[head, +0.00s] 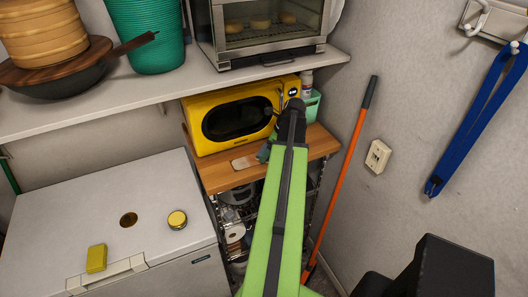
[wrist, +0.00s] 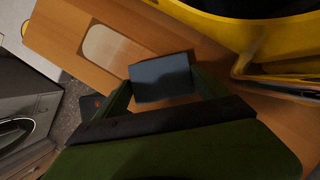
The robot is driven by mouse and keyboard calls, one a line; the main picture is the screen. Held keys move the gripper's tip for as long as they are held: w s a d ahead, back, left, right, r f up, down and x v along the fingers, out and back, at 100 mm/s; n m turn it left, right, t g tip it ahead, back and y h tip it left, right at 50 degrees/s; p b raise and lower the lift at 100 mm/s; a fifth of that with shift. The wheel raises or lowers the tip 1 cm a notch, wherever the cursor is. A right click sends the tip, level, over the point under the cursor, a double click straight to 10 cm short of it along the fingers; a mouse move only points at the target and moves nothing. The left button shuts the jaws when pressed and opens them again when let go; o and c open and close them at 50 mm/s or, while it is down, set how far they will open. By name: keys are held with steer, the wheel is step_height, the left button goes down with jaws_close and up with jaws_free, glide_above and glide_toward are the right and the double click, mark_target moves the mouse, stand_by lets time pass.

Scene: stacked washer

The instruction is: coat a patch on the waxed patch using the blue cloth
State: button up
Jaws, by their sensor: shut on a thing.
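The waxed patch is a pale rounded rectangle (head: 245,162) on the wooden top in front of the yellow microwave. It also shows in the wrist view (wrist: 107,46), up and left of my gripper. My gripper (wrist: 162,84) is shut on the blue cloth (wrist: 162,73), a dark blue-grey square between the two green fingers. The cloth is over the wooden top, beside the patch and apart from it in the picture. I cannot tell whether it touches the wood. In the head view my gripper (head: 266,150) is at the patch's right, mostly hidden by my arm.
A white shelf (head: 170,88) runs above. An orange-handled pole (head: 343,165) leans at the right. A white chest (head: 160,195) at the left carries a yellow tin (head: 177,219) and a yellow sponge (head: 96,258).

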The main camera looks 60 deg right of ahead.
mark_target(259, 154)
steer(key=shift+f, duration=0.1)
steer(key=shift+w+a, duration=0.55)
steer(key=shift+a, duration=0.3)
steer(key=shift+w+a, duration=0.55)
steer(key=shift+a, duration=0.25)
steer(key=shift+w+a, duration=1.05)
steer(key=shift+a, duration=0.55)
steer(key=shift+w+a, duration=1.1)
steer(key=shift+a, duration=0.45)
steer(key=shift+w+a, duration=1.05)
steer(key=shift+a, duration=0.55)
step_height(259, 154, up, 6)
steer(key=p, duration=0.6)
step_height(259, 154, up, 3)
steer(key=p, duration=0.2)
steer(key=shift+p, duration=0.4)
